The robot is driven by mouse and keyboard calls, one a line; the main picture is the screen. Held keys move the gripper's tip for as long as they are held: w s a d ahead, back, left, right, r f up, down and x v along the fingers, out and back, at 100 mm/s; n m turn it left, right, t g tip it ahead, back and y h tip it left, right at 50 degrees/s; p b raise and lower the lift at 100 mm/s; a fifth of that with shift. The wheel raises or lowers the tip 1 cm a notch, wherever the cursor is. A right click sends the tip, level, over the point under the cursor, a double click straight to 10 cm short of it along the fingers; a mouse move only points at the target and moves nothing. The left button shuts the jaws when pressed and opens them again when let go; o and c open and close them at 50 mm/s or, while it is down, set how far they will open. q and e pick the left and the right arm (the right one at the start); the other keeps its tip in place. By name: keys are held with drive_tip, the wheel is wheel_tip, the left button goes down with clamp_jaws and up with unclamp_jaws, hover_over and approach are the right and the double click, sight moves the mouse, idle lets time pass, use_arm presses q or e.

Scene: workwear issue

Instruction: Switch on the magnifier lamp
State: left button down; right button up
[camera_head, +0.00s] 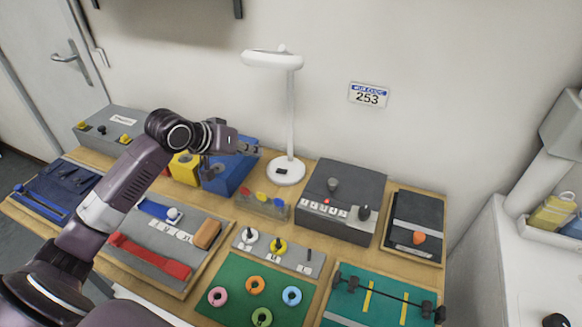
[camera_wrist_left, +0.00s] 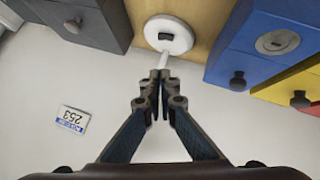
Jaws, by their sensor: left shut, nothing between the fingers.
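The white magnifier lamp (camera_head: 290,110) stands upright at the back of the wooden table. Its flat head points left, and its round base (camera_head: 285,171) carries a small black switch (camera_head: 282,171). In the left wrist view the base (camera_wrist_left: 182,38) and switch (camera_wrist_left: 166,36) show just beyond my fingertips. My left gripper (camera_head: 256,148) is shut and empty, left of the lamp's post and a little above the base. It also shows in the left wrist view (camera_wrist_left: 160,76), with fingertips together. I cannot tell whether the lamp is lit. My right gripper is not in view.
A blue box (camera_head: 228,172) and a yellow box (camera_head: 185,168) stand below my left gripper. A dark grey box (camera_head: 345,190) with knobs is right of the lamp base. The wall is close behind the lamp.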

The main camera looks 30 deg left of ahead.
use_arm(q)
drive_tip(key=p, duration=0.2)
hover_over(282, 171)
drive_tip(key=s+a, duration=0.1)
drive_tip(key=s, duration=0.1)
wheel_tip(282, 171, down, 6)
drive_tip(key=shift+f, duration=0.25)
drive_tip(key=shift+d+f+p, duration=0.2)
drive_tip(key=shift+f+p, duration=0.05)
drive_tip(key=shift+f, duration=0.4)
drive_tip(key=shift+d+f+p, duration=0.2)
drive_tip(key=shift+f+p, duration=0.05)
drive_tip(key=shift+f, duration=0.35)
drive_tip(key=shift+d+f, duration=0.25)
drive_tip(key=shift+f, duration=0.5)
